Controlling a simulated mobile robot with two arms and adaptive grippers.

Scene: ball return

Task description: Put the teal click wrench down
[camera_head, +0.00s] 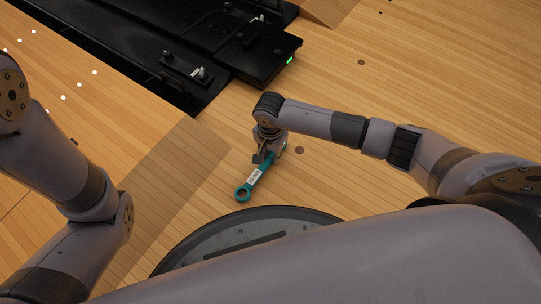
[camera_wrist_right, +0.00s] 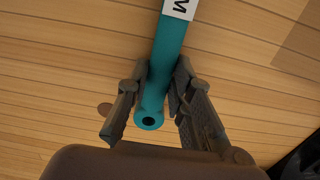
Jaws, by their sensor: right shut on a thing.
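The teal click wrench (camera_head: 254,178) has a ring at one end and a white label on its shaft. My right gripper (camera_head: 265,154) is shut on it near the end away from the ring. In the right wrist view the wrench (camera_wrist_right: 168,55) runs between the two fingers of the right gripper (camera_wrist_right: 160,85), with its round holed end just past them. The wooden floor lies behind it; I cannot tell whether the wrench touches it. My left arm shows at the left of the head view, but its gripper is not in view.
A black machine bed (camera_head: 215,45) with small fittings and a green light runs across the top left. Wooden floor (camera_head: 400,70) is clear at the right. A dark round base edge (camera_head: 200,245) lies just below the wrench's ring.

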